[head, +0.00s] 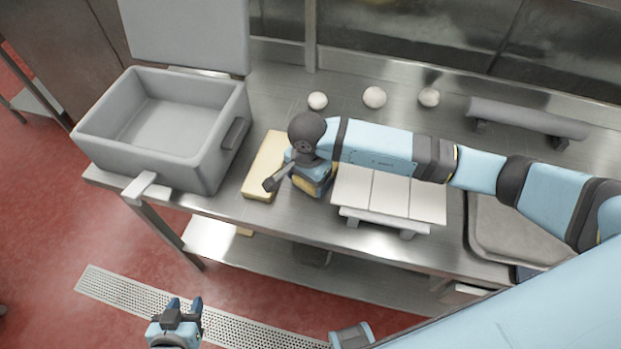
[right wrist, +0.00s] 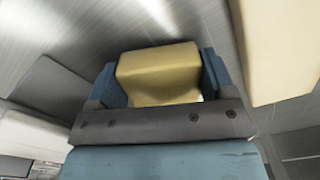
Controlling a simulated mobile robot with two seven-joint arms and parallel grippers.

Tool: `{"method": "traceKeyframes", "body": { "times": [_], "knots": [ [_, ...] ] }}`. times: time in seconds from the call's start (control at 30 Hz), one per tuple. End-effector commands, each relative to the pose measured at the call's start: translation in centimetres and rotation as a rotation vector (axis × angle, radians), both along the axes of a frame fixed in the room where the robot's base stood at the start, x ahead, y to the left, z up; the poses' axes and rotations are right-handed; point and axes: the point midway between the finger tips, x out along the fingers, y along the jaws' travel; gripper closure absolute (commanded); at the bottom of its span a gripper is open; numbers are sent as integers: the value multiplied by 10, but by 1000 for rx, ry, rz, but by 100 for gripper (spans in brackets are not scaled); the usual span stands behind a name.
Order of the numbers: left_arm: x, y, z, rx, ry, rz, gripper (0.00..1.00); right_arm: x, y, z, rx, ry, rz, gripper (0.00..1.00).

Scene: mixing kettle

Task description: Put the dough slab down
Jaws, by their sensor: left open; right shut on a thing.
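My right gripper (right wrist: 158,78) is shut on a yellow dough slab (right wrist: 158,62), with a blue finger on each side of it. In the head view this gripper (head: 305,182) is low over the steel counter, and my arm hides most of the held slab. Whether that slab touches the counter cannot be told. A second, long pale-yellow slab (head: 264,160) lies on the counter just left of the gripper; it also shows at the right of the right wrist view (right wrist: 275,50). My left gripper (head: 185,303) is open and empty, low in the head view, over the floor.
A grey open bin (head: 215,150) stands at the counter's left end. A white panelled stand (head: 430,200) is right of my gripper. Three white balls (head: 374,97) and a grey bar (head: 525,118) lie behind. A grey tray (head: 510,235) is at the right.

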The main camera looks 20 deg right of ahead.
Motion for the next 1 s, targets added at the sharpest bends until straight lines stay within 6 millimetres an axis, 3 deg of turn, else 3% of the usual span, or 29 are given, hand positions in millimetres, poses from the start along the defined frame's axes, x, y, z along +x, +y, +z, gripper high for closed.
{"method": "traceKeyframes", "body": {
  "times": [0.13,0.17,0.2,0.7,1.0],
  "knots": [
    [0,0,-9,0,0,0,57,2,-1,22,-1,-8,2,69],
    [0,0,-11,0,0,0,57,0,5,22,1,-4,4,69],
    [0,0,-14,0,0,0,57,-1,15,20,2,-3,4,76],
    [-1,0,-43,1,5,0,57,-14,114,21,1,-4,4,76],
    [-1,0,-53,1,4,0,57,-21,159,21,0,-4,2,76]
  ]
}}
